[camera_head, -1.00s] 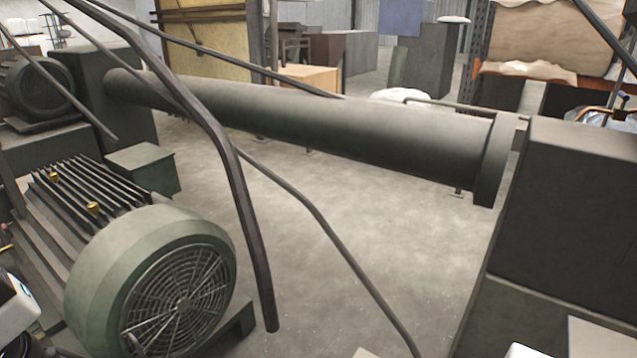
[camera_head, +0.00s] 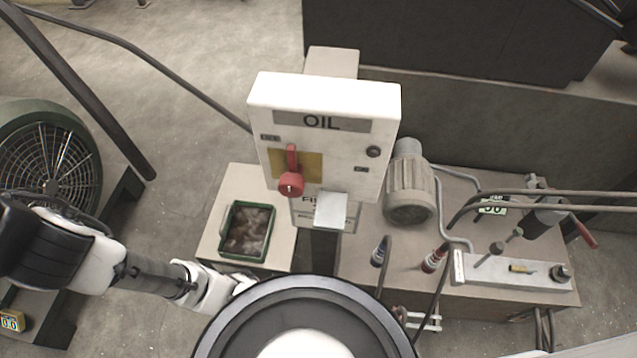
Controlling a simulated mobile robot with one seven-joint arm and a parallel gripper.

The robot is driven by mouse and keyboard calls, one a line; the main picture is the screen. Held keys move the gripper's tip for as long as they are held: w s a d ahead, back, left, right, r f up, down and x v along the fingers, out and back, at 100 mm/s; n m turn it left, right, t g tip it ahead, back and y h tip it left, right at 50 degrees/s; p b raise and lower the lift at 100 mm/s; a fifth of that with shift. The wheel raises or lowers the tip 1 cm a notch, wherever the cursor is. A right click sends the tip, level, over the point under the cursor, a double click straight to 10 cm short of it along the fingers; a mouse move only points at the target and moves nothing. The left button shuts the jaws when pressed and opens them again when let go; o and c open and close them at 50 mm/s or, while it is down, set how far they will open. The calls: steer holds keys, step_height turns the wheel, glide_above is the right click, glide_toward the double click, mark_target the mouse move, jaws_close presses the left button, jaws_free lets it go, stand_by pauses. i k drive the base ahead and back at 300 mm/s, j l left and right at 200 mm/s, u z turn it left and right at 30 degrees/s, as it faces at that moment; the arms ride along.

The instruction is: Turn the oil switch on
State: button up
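A white box (camera_head: 345,92) labelled "OIL" stands on a post near the middle of the head view. The red oil switch (camera_head: 291,182) is on the left of its front face, over a yellow plate (camera_head: 312,166). Its handle points up toward the label. My arm (camera_head: 150,280) comes in from the left, below and left of the box, and is apart from the switch. Its far end passes behind my round dark body part at the bottom, so my gripper is hidden.
A green-rimmed tray (camera_head: 225,232) sits left of the post. A grey motor (camera_head: 408,195), small bottles (camera_head: 433,261), hoses and a metal block (camera_head: 515,272) crowd the bench on the right. A large fan motor (camera_head: 50,165) stands at the left. Open floor (camera_head: 200,130) lies between them.

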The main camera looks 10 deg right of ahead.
mark_target(292, 184)
steer(key=k+l+u, duration=0.1)
steer(key=k, duration=1)
